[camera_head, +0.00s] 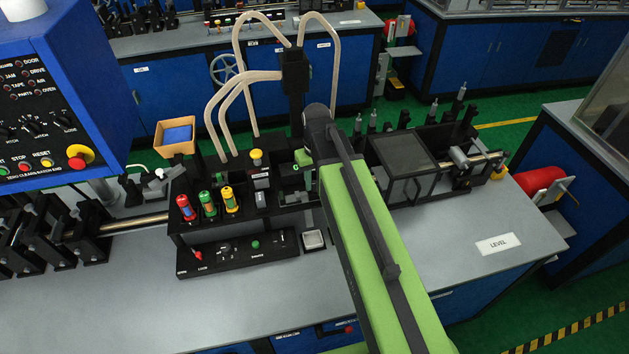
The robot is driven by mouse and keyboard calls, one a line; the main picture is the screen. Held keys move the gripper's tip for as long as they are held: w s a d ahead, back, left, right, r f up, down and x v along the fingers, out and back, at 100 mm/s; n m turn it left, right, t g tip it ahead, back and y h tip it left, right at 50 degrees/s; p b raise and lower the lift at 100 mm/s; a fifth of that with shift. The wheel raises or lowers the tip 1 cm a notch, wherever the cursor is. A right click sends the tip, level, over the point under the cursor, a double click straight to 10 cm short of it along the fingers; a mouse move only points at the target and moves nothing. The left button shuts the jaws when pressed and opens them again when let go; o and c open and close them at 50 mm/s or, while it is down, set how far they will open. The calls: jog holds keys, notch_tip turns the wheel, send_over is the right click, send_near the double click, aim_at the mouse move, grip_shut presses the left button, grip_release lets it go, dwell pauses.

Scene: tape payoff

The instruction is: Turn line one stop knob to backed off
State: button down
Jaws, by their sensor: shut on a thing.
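My green arm reaches from the bottom edge up over the bench to a dark joint in the middle of the view. My gripper is hidden behind the arm, so its jaws and anything between them do not show. I cannot pick out the line one stop knob for certain. A black control panel (232,262) at the front of the machine carries a red-tipped lever (197,256), a dark knob (224,249) and a green button (255,244). Their labels are too small to read.
Red, green and yellow capped cylinders (208,204) stand behind the panel. Pale hoses (240,90) arch above the machine. A dark clear-sided box (402,165) stands right of my arm. The bench top (450,235) is clear at the front right, around a LEVEL label (498,244).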

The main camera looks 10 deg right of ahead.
aim_at(316, 183)
dwell(0.4)
jog(key=c, duration=1.1)
grip_release()
notch_tip(316, 183, up, 17)
jog(key=p, duration=1.7)
jog(key=shift+d+r, duration=0.15)
jog(key=shift+r, duration=0.05)
